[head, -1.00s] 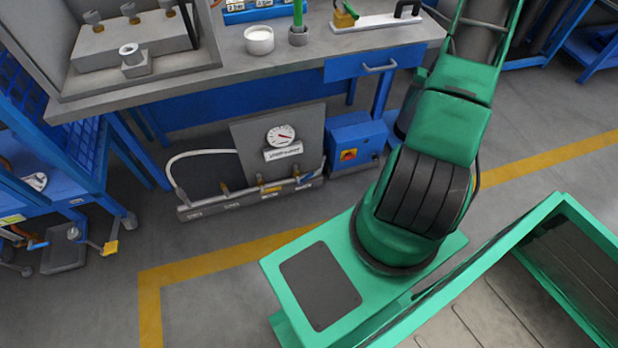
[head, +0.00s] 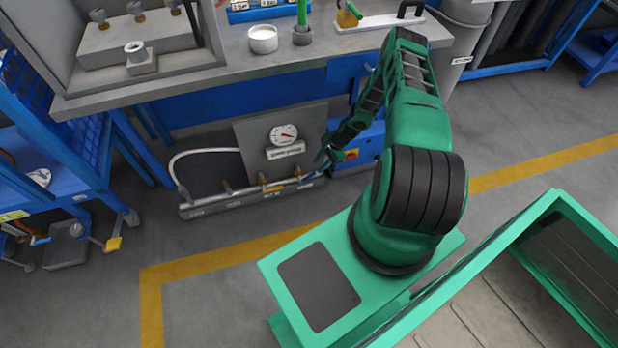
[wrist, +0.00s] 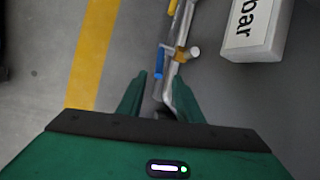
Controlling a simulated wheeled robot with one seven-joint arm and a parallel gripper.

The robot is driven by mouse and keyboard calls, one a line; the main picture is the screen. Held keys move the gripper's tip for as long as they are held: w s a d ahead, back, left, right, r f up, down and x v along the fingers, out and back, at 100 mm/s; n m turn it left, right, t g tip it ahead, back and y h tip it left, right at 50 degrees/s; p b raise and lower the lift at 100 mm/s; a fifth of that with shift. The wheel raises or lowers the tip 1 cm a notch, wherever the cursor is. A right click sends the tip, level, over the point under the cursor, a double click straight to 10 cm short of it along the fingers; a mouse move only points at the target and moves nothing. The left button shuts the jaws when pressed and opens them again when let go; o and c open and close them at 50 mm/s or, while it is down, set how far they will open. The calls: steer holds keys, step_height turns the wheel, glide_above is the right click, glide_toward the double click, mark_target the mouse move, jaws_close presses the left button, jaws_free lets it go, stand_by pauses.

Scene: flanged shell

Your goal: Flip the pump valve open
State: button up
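The pipe manifold (head: 240,196) lies low on a floor stand under the workbench, with a yellow valve lever (head: 274,188) and a blue valve lever (head: 309,176) near its right end. In the wrist view the blue lever (wrist: 160,62) lies along the pipe beside a brass fitting, ahead of my fingertips. Part of the yellow lever (wrist: 173,7) shows at the top edge. No readable label tells which lever is the pump valve. My gripper (wrist: 157,88) is open, its two green fingers apart, with the pipe showing between them. In the head view my gripper (head: 322,158) is above the manifold's right end.
A round gauge (head: 284,134) on a grey panel stands behind the manifold, above a white label box (head: 285,151). The box (wrist: 258,28) is close on the right in the wrist view. A blue box (head: 362,142) stands right of the manifold. The floor in front is clear.

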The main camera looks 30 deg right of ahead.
mark_target(310, 176)
steer(key=x, duration=1.1)
jaws_close()
